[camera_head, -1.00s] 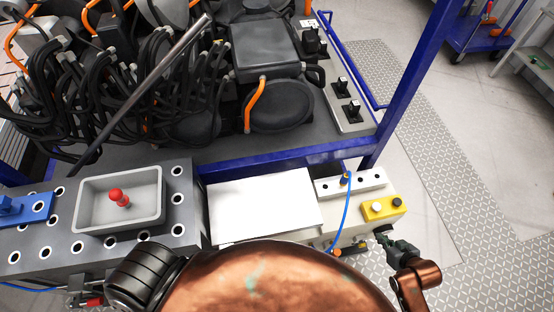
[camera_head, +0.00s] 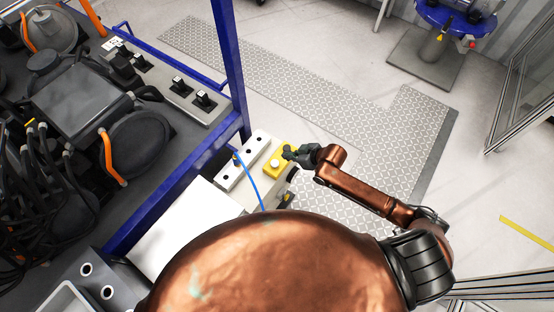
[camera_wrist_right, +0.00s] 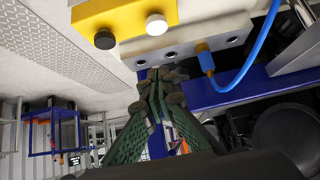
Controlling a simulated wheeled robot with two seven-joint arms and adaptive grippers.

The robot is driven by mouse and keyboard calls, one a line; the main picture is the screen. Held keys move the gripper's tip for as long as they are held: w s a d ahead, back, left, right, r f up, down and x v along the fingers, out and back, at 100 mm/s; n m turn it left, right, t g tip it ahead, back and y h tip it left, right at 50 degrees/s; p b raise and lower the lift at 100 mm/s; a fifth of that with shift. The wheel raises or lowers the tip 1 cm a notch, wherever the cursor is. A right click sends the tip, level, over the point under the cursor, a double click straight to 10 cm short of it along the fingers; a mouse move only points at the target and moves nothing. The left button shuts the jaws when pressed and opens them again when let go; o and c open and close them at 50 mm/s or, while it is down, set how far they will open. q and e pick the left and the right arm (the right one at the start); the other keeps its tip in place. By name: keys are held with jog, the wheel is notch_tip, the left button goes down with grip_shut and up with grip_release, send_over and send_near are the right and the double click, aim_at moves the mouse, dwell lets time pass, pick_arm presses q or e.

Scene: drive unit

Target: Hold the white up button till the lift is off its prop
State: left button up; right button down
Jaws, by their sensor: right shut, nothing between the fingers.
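The yellow button box (camera_head: 279,160) sits at the end of a pale panel beside the blue frame. Its white button (camera_head: 275,163) shows on top. In the right wrist view, the white button (camera_wrist_right: 157,24) and a black button (camera_wrist_right: 104,39) sit side by side on the yellow box (camera_wrist_right: 128,18). My right gripper (camera_head: 289,154) is shut and empty at the box's right edge, partly covering it in the head view. In the wrist view its fingertips (camera_wrist_right: 157,76) are apart from the white button. My left gripper is out of view. I cannot make out the lift's prop.
A blue cable (camera_head: 247,178) loops beside the white strip with dark holes (camera_head: 243,163). A blue post (camera_head: 229,65) rises next to the drive unit (camera_head: 82,100). Patterned floor plates (camera_head: 290,95) lie beyond the box, with open floor to the right.

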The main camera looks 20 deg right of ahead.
send_over(277, 162)
jog(key=f, duration=0.5)
jog(key=shift+s+f+b, duration=0.1)
jog(key=shift+s+b, duration=0.1)
jog(key=shift+b, duration=0.15)
notch_tip(277, 162, down, 3)
jog(key=shift+w+r, duration=0.1)
jog(key=shift+r, duration=0.1)
jog(key=shift+f, duration=0.85)
